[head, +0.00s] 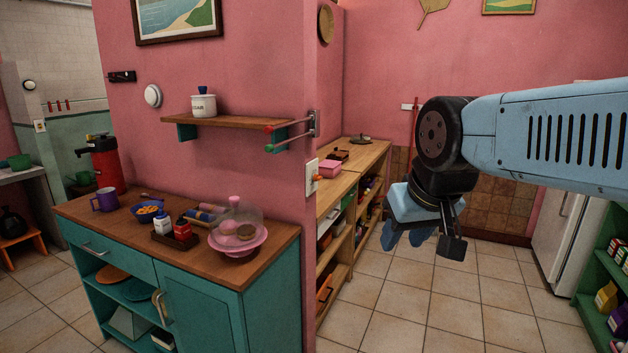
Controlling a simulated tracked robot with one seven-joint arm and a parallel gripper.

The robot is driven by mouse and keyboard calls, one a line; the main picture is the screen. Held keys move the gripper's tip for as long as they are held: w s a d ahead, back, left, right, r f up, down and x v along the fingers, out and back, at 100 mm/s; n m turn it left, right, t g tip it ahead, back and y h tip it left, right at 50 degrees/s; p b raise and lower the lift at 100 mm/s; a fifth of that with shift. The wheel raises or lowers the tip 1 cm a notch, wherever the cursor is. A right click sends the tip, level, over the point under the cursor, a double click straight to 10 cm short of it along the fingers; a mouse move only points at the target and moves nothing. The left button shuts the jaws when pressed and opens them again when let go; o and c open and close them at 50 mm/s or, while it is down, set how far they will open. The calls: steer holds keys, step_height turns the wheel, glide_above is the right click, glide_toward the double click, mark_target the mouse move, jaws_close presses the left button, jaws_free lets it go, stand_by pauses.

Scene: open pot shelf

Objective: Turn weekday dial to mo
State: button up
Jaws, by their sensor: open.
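No dial with readable weekday letters shows in the head view. A small round white fitting (153,95) is on the pink wall, left of the small wooden shelf; any marking on it is too small to read. Another small round white fitting (29,85) is on the tiled wall at the far left. I cannot tell whether either is the weekday dial. My gripper (406,239) hangs in the air right of centre, fingers pointing down, open and empty. It is far to the right of both fittings and touches nothing.
A teal cabinet (272,255) carries a purple mug (104,200), a blue bowl (147,214) and a domed cake stand (238,256). The wooden shelf (225,121) holds a white jar (203,106). A hook rack (314,123) juts from the wall corner. Tiled floor (390,315) is clear below my gripper.

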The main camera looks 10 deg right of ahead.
steer(key=shift+o, duration=1.4)
steer(key=shift+w+a+r, duration=0.1)
steer(key=shift+w, duration=0.15)
steer(key=w+a+m+g+y, duration=0.35)
steer(key=w+m, duration=0.25)
steer(key=w, duration=1)
steer(key=m+t+y, duration=0.9)
steer(key=m+y, duration=0.2)
steer(key=m, duration=0.8)
glide_toward(317, 178)
steer(key=w+d+x, duration=0.1)
steer(key=x, duration=0.7)
steer(key=shift+w+a+f, duration=0.3)
steer(key=shift+w+f, duration=0.05)
steer(key=shift+g, duration=0.25)
steer(key=shift+c, duration=0.2)
